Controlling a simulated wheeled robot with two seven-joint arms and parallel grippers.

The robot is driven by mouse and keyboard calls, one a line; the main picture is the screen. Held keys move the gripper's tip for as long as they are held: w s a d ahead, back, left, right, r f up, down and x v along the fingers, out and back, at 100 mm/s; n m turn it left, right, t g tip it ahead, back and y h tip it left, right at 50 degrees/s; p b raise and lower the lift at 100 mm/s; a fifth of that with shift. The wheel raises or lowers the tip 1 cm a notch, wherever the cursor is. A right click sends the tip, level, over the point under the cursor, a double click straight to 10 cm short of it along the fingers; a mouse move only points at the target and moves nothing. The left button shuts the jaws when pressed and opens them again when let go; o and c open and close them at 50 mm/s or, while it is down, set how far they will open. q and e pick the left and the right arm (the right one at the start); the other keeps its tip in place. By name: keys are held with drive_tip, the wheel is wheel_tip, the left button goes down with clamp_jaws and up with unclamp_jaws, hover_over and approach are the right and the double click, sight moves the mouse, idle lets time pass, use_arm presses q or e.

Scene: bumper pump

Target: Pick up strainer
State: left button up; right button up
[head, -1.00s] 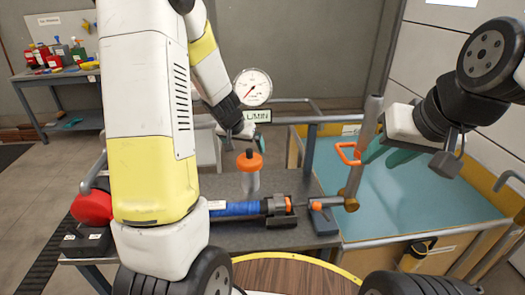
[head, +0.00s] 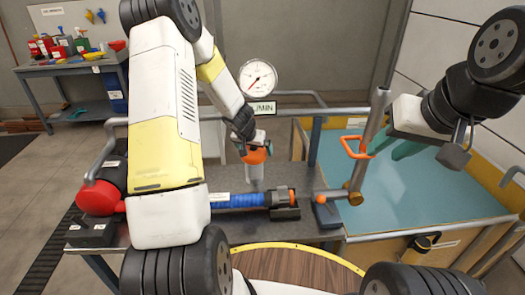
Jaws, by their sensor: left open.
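An upright pale, translucent cylinder with an orange cap (head: 255,171) stands on the grey bench; it looks like the strainer, though no label confirms this. My left gripper (head: 254,145) is open right at its orange cap, with fingers partly covering the cap's top. I cannot tell whether they touch it.
A blue cylinder (head: 236,200) lies along the bench (head: 240,228) in front of the capped cylinder. A dial gauge (head: 258,78) stands behind. A red rounded part (head: 98,198) is at left. A teal-floored basin (head: 440,205) is at right.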

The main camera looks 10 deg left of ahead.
use_arm(q)
drive_tip(key=shift+w+f, duration=0.3)
drive_tip(key=shift+f, duration=0.15)
drive_tip(key=c, duration=1.4)
drive_tip(key=shift+r, duration=0.1)
drive_tip(key=shift+c, duration=0.2)
drive_tip(key=shift+r, duration=1.15)
drive_tip(key=shift+r, duration=0.1)
drive_tip(key=shift+d, duration=0.1)
